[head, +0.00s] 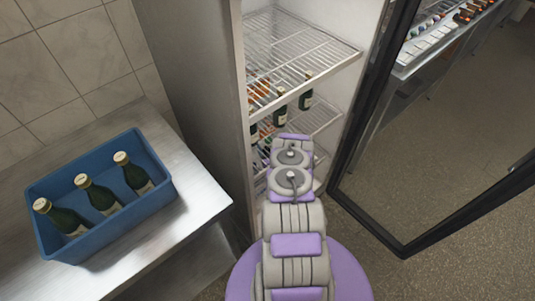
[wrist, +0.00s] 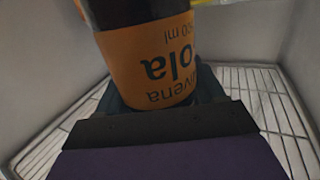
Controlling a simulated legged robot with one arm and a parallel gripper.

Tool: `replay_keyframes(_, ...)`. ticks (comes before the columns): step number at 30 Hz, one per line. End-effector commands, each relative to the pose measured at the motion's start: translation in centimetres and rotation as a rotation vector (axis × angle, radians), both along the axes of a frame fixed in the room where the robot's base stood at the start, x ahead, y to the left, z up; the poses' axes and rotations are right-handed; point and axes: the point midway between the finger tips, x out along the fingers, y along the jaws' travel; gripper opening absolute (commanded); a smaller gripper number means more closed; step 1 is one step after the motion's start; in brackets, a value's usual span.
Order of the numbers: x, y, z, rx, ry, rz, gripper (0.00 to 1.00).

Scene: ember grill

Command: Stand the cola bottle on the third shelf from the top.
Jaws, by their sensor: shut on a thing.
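The cola bottle (wrist: 150,62) fills the upper middle of the wrist view. It is dark with an orange label whose print reads upside down. My gripper (wrist: 165,98) is shut around it. A white wire shelf (wrist: 268,98) lies behind and to both sides of the bottle. In the head view my arm reaches into the open fridge and hides the gripper and the held bottle. An upper wire shelf (head: 302,48) and a lower one (head: 322,115) show there.
Dark bottles (head: 280,108) and orange-labelled items stand inside the fridge, left of and beyond my arm. The glass door (head: 405,245) stands open at right. A blue crate (head: 105,228) with three green bottles (head: 100,195) sits on the steel counter (head: 205,205) at left.

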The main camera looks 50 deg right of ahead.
Motion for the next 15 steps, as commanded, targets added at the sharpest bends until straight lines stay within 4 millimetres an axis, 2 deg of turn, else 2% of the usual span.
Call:
replay_keyframes(6,-0.1,-0.1,-3.1,0.0,0.001,0.0,0.22)
replay_keyframes(13,-0.1,0.1,-3.2,-0.002,0.001,0.0,0.22)
replay_keyframes(14,-0.1,0.1,-3.2,-0.001,0.002,0.0,0.69)
replay_keyframes(15,-0.1,0.1,-3.2,-0.001,0.002,0.0,0.73)
